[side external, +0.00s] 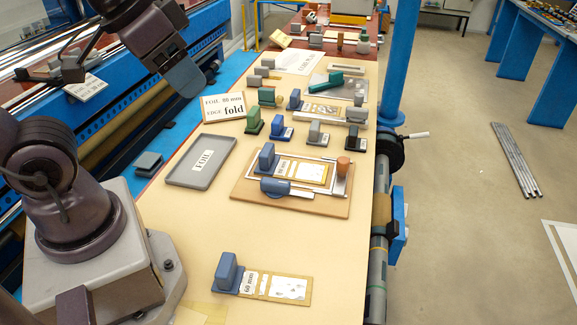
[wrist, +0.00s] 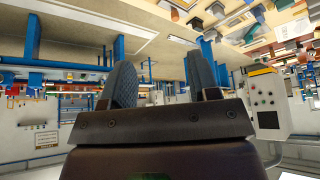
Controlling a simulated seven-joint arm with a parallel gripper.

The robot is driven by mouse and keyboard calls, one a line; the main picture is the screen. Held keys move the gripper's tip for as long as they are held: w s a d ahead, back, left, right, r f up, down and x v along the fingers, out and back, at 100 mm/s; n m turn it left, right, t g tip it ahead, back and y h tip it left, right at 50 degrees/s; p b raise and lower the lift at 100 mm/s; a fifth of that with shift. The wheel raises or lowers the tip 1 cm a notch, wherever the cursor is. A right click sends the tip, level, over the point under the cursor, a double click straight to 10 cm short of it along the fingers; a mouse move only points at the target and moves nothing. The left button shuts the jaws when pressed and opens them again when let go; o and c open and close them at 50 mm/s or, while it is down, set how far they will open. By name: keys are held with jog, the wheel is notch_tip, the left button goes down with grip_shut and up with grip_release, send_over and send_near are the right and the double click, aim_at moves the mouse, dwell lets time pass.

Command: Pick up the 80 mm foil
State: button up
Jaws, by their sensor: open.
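The card (side external: 223,106) reads "FOIL 80 mm, EDGE fold". A foil piece with a blue grip block (side external: 267,157) lies on a wooden board (side external: 243,193); its small label is too small to read surely. A similar piece at the front (side external: 290,288) has a label that seems to read 60 mm. A third foil strip (side external: 322,107) lies further back, its label unreadable. My gripper (side external: 187,78) hangs above the blue machine at upper left, away from all of them. In the wrist view, its two fingers (wrist: 166,82) are apart with nothing between them.
A grey tray (side external: 182,178) labelled FOIL is empty apart from its label. Several small blocks with grips (side external: 318,134) stand behind the board. A blue-handled tool (side external: 285,187) lies on the board's front. The table (side external: 215,230) is bare between board and front piece.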

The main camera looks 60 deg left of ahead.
jog(key=n+g+y, duration=0.1)
jog(key=n+g, duration=0.4)
jog(key=n, duration=0.4)
send_near(267, 149)
notch_tip(267, 149, down, 6)
jog(key=shift+a+f, duration=0.1)
jog(key=shift+a, duration=0.1)
jog(key=shift+w+a+f, duration=0.1)
jog(key=shift+a+f, duration=0.05)
jog(key=shift+f, duration=0.8)
jog(key=shift+w+a+f, duration=0.1)
jog(key=shift+w+f, duration=0.05)
jog(key=shift+f, duration=0.85)
jog(key=shift+w+a+f, duration=0.1)
jog(key=shift+a+f, duration=0.05)
jog(key=shift+f, duration=0.8)
jog(key=c, duration=0.6)
jog(key=shift+r, duration=0.15)
